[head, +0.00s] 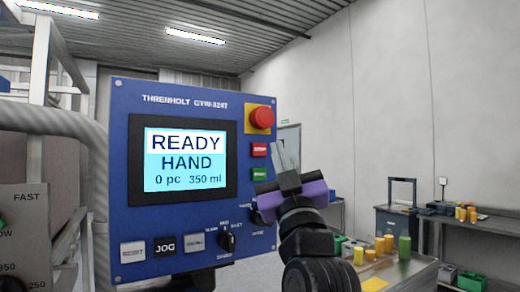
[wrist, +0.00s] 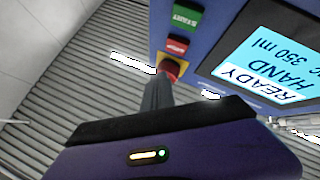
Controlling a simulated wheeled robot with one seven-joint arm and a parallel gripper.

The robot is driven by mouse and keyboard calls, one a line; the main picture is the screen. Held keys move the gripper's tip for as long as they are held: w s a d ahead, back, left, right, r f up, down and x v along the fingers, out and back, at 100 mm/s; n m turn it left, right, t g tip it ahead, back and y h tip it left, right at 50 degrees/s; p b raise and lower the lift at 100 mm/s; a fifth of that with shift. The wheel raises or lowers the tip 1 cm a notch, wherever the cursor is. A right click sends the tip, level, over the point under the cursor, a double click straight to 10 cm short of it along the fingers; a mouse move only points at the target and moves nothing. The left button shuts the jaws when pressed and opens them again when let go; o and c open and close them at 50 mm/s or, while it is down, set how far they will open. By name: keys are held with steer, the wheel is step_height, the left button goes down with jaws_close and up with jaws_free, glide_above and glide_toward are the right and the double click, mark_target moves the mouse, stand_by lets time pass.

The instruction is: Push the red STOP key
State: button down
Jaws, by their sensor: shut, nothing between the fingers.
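The red STOP key (head: 259,149) is a small rectangular key near the right edge of the blue control panel (head: 190,98). It sits below the red mushroom button (head: 262,117) on its yellow plate and above the green START key (head: 259,174). My gripper (head: 279,148) is shut and empty. In the head view its fingertips appear just right of the red key, without visible contact. In the wrist view the red key (wrist: 178,43) shows upside down, and the fingers (wrist: 158,90) overlap the lower part of the mushroom button (wrist: 169,68). The remaining gap to the panel is unclear.
The panel's lit screen (head: 185,160) reads READY, HAND, 0 pc, 350 ml. A selector knob (head: 227,242) and keys, one marked JOG (head: 165,247), are below. A table (head: 400,278) with orange and green containers stands at the right.

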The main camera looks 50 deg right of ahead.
steer(key=shift+s+a, duration=0.25)
steer(key=shift+s, duration=0.65)
